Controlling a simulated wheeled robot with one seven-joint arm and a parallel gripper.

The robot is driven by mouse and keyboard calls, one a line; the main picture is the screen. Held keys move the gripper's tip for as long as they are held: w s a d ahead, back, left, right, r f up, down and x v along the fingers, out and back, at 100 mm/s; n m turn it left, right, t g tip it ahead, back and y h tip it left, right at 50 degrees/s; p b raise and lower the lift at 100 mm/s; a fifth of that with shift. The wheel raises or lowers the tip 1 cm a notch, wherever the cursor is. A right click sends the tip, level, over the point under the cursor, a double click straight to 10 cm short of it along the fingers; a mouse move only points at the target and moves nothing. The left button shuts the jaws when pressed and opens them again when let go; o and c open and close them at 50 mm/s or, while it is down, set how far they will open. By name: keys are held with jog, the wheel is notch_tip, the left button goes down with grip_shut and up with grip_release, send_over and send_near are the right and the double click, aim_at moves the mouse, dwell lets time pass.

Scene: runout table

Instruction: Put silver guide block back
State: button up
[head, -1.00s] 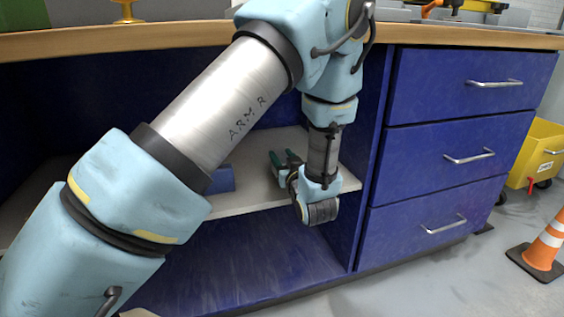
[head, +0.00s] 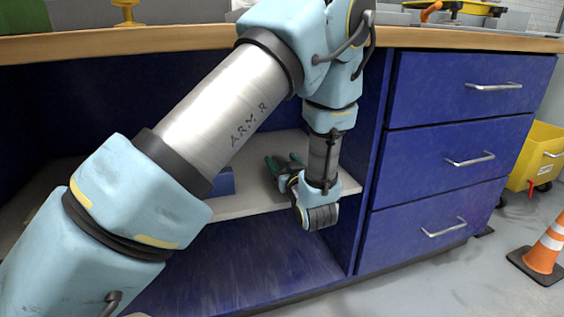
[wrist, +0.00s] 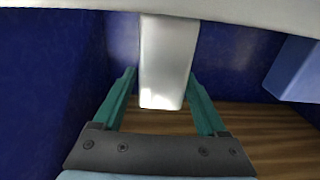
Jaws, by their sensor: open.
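The silver guide block (wrist: 167,60) shows in the wrist view as a pale, upright-sided bar. One end meets the white shelf surface at the top of that picture. My gripper (wrist: 161,76) is open, with one green finger on each side of the block and a visible gap on both sides. In the head view my gripper (head: 284,162) is inside the cabinet, just above the pale shelf (head: 250,203). I cannot make out the block in the head view; my arm and gripper cover that area.
A blue block (head: 223,182) lies on the shelf left of my gripper; it also shows in the wrist view (wrist: 295,70). The cabinet's divider and blue drawers (head: 455,95) stand close on the right. The wooden tabletop (head: 130,39) is overhead.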

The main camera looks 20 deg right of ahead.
jog(key=s+a+p, duration=0.1)
jog(key=s, duration=1.1)
jog(key=shift+a+p, duration=0.25)
jog(key=shift+p, duration=0.1)
